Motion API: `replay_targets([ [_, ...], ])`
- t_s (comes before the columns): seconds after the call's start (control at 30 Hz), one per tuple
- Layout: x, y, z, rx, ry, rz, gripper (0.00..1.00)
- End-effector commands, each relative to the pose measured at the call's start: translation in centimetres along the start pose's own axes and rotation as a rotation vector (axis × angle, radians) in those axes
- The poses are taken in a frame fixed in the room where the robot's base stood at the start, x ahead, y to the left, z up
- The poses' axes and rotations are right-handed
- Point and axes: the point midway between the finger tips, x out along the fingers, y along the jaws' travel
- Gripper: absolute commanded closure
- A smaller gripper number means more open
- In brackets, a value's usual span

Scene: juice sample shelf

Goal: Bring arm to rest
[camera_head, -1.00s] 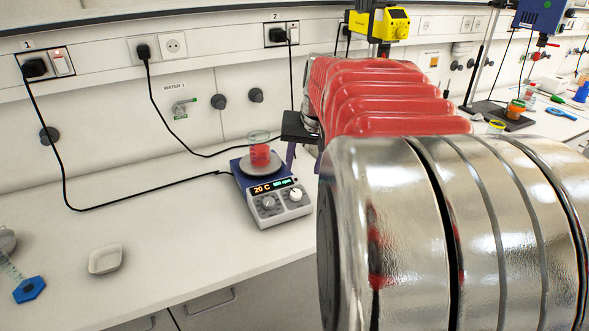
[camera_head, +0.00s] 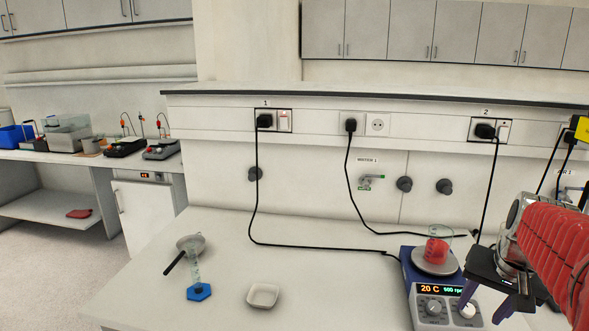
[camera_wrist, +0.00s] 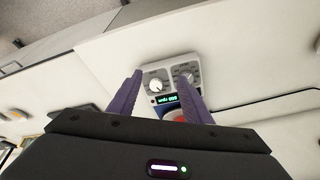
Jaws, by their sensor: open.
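My gripper (camera_head: 507,305) hangs at the lower right of the head view, just right of the hot plate stirrer. Its purple fingers are apart with nothing held between them. In the wrist view my gripper (camera_wrist: 160,93) shows two spread purple fingers, with the stirrer's knobs and display visible beyond the gap. My red-sleeved arm comes in from the right edge. The stirrer (camera_head: 432,304) reads 20 C and 500 rpm, and a glass beaker of red liquid (camera_head: 437,248) stands on its plate. In the wrist view the stirrer (camera_wrist: 165,78) is partly hidden by my gripper.
A white weighing dish (camera_head: 263,297) and a cylinder with a blue hexagonal base (camera_head: 199,291) stand on the bench left of the stirrer. Black cables run along the wall and over the bench top. The bench between the dish and stirrer is clear.

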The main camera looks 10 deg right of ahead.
Motion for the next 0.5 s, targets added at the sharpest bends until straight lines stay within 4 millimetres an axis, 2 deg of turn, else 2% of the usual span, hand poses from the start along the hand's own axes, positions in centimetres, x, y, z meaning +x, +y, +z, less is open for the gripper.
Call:
replay_targets([
  [0.03,-0.1,-1.0,1.4,-0.029,-0.001,-0.001,0.55],
  [0.3,-0.6,-5.7,8.7,-0.2,0.006,-0.02,0.55],
  [0.5,-1.2,-8.6,14.1,-0.341,0.028,-0.049,0.55],
])
